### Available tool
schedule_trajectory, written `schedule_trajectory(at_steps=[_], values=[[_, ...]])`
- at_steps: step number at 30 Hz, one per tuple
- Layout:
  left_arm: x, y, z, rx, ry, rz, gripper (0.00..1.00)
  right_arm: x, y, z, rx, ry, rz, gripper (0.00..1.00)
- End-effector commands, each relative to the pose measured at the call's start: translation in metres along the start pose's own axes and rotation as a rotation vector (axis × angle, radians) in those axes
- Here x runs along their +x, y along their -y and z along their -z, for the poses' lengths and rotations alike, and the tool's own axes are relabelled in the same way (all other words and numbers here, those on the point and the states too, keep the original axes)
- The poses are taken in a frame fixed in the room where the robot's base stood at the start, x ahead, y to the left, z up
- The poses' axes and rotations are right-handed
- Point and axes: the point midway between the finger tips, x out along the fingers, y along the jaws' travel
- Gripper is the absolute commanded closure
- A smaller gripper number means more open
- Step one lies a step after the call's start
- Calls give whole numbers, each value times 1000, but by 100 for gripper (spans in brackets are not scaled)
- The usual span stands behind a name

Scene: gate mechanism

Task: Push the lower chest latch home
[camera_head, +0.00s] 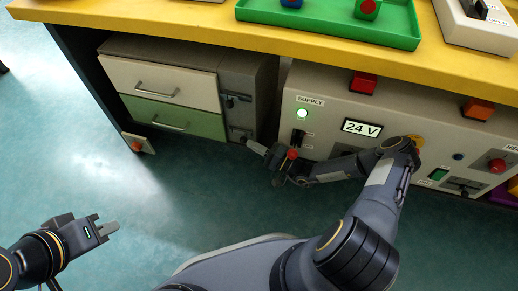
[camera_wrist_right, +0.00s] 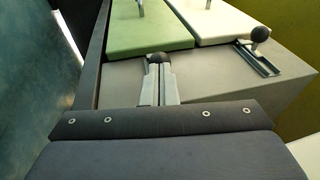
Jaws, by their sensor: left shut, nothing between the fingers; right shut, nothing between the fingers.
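The chest has a cream upper drawer (camera_head: 160,83) and a green lower drawer (camera_head: 172,116). A grey panel (camera_head: 238,72) beside them carries two latches. The lower latch's dark round knob (camera_wrist_right: 158,57) shows in the right wrist view, right at the tips of my right gripper (camera_wrist_right: 158,68); I cannot tell whether they touch. The fingers hide most of its rail. The upper latch (camera_wrist_right: 260,36) has a knob on a metal rail. My right gripper (camera_head: 248,144) is shut and empty at the panel's lower part. My left gripper (camera_head: 110,228) is shut and empty over the floor.
A yellow-edged bench (camera_head: 200,27) overhangs the chest. A supply box (camera_head: 330,90) with a lit green lamp and a "24 V" display stands to the right, behind my right arm. The floor at left is clear.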

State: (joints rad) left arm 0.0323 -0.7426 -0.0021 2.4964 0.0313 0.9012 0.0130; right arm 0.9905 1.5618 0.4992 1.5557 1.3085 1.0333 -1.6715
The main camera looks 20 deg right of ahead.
Motion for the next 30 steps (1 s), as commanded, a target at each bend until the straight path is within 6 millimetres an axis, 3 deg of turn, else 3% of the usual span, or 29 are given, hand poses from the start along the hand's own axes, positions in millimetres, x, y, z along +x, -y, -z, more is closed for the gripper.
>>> schedule_trajectory(at_steps=[8, 17, 30], values=[[-1, 0, 0, 0, 0, 0, 100, 3, 0, -1, 0, 1, 1, 100], [-6, -3, 3, 0, 0, 0, 100, 40, -7, -9, 2, 1, 1, 100], [-2, -1, 1, 0, 0, 0, 100, 37, -10, -4, -1, 2, -1, 100]])
